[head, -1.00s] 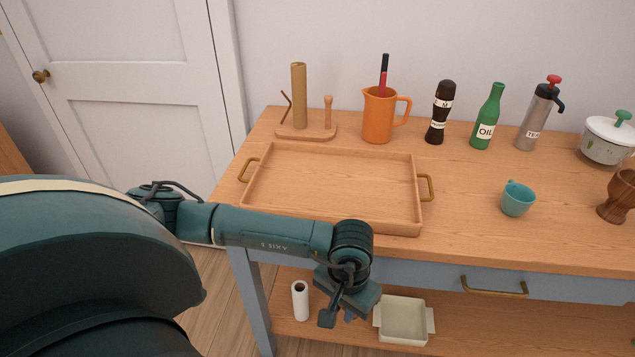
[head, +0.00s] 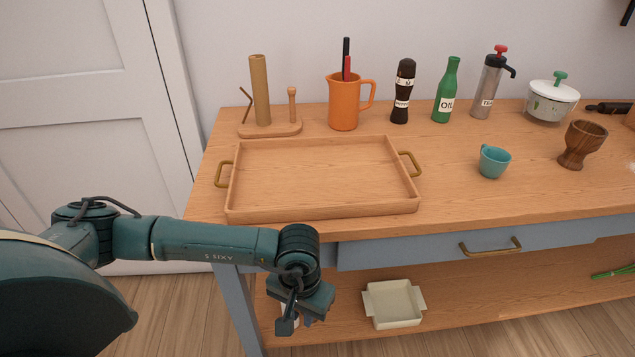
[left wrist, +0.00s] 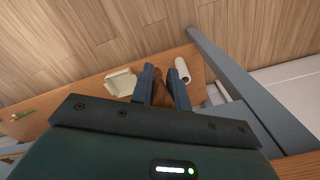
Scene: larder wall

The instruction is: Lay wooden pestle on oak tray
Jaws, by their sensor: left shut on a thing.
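The oak tray (head: 320,211) is a wide, empty wooden tray with brass handles, lying on the left part of the worktop. My left gripper (head: 298,324) hangs in front of the table's front edge, below worktop height and apart from the tray. In the left wrist view its two fingers (left wrist: 161,95) are shut on a dark brown wooden piece (left wrist: 160,90), which looks like the wooden pestle. Most of the pestle is hidden between the fingers, and I cannot make it out in the head view. My right gripper is in neither view.
Behind the tray stand a wooden holder (head: 262,128) and an orange jug (head: 344,104). A teal cup (head: 494,161) and a wooden mortar (head: 582,143) stand to its right. A blue drawer front (head: 400,250) runs under the worktop. A cream dish (head: 393,304) sits on the lower shelf.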

